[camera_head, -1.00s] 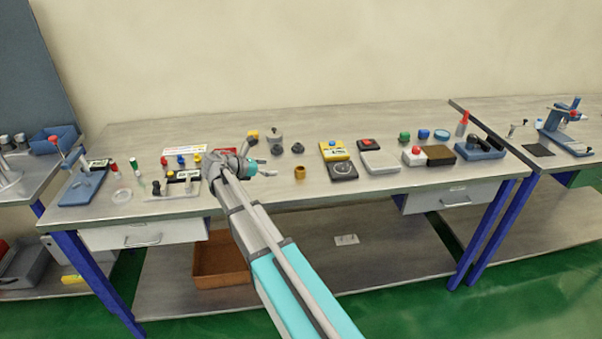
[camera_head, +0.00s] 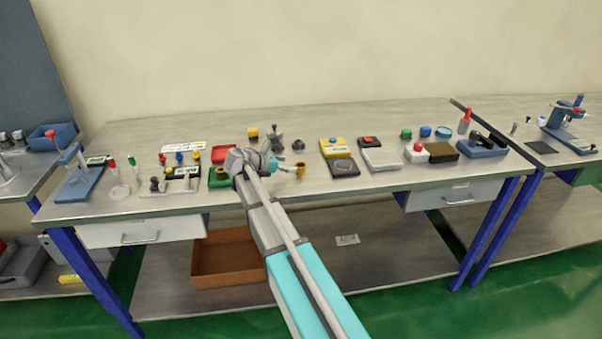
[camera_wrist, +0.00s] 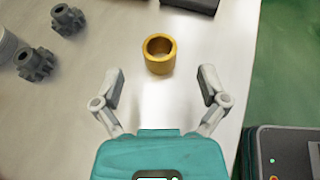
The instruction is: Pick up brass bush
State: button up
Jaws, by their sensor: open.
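The brass bush (camera_wrist: 159,55) is a short, gold-coloured hollow ring. It stands upright on the bench in the wrist view, ahead of my fingertips and roughly midway between them. In the head view the brass bush (camera_head: 300,169) shows small, right beside my gripper's tip. My gripper (camera_wrist: 160,82) is open and empty, with one finger on each side and the bush a little beyond them. In the head view my gripper (camera_head: 286,167) reaches over the bench from the front, and its fingers are too small to make out clearly.
Dark gears (camera_wrist: 36,64) stand left of the bush in the wrist view. A yellow box (camera_head: 334,149) and a dark box with a round top (camera_head: 343,168) stand to its right. The workbench (camera_head: 230,122) is bare toward the back. Its front edge is close by.

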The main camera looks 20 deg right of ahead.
aim_at(304, 164)
jog(key=shift+d+f, duration=0.2)
jog(key=shift+d, duration=0.3)
jog(key=shift+b+x, duration=1.15)
jog(key=shift+x, duration=1.05)
jog(key=shift+w+d+f, duration=0.1)
jog(key=shift+d+f, duration=0.15)
jog(key=shift+d, duration=0.1)
grip_shut()
jog(key=shift+r, duration=0.2)
